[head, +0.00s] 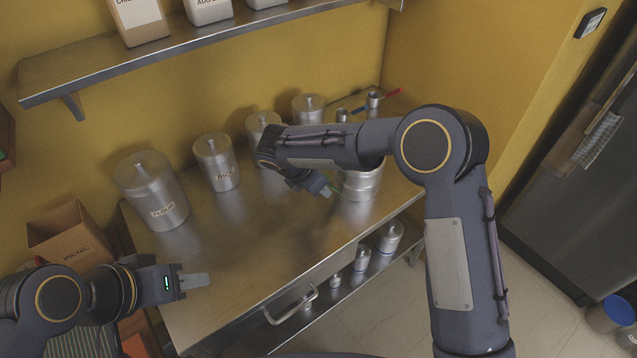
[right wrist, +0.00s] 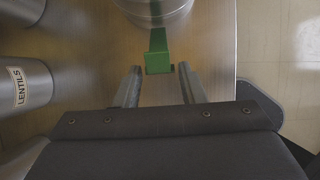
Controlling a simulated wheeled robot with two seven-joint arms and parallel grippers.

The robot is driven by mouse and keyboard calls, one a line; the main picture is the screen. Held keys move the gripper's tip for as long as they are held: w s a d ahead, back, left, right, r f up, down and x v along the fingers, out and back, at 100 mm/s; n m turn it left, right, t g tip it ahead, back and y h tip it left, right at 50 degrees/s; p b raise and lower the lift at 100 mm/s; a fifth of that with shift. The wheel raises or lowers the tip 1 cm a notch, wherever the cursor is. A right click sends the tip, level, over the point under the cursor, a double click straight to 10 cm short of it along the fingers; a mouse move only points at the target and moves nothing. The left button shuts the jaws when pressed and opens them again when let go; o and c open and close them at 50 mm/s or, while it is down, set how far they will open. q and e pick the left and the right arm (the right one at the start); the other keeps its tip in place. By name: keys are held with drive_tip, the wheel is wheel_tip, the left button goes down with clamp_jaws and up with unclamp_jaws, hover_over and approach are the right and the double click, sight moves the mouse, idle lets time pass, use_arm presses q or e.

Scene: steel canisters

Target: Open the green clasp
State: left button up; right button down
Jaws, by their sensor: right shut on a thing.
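The green clasp (right wrist: 158,52) sticks out from the side of a steel canister (right wrist: 165,8) in the right wrist view. In the head view that canister (head: 362,186) stands near the counter's right end, partly behind my right arm. My right gripper (right wrist: 160,88) is at the clasp, with a finger on either side of its outer end, and is shut on it. In the head view the right gripper (head: 325,190) is beside the canister. My left gripper (head: 195,281) is over the counter's front left, apart from the canisters; its jaw gap does not show.
On the steel counter (head: 250,245) stand the FLOUR canister (head: 152,190), the RICE canister (head: 217,162) and others along the wall. The LENTILS canister (right wrist: 25,88) is left of my right gripper. A shelf (head: 100,65) hangs above. The counter's middle is clear.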

drive_tip(key=c, duration=1.2)
unclamp_jaws()
drive_tip(key=shift+s+a+f, duration=0.15)
drive_tip(key=shift+f, duration=0.05)
drive_tip(key=shift+c, duration=0.2)
drive_tip(key=o, duration=0.3)
drive_tip(key=shift+r, duration=0.1)
drive_tip(key=shift+o, duration=0.2)
drive_tip(key=shift+r, duration=0.15)
drive_tip(key=v, duration=0.7)
drive_tip(key=shift+r+b, duration=0.3)
drive_tip(key=shift+b, duration=0.05)
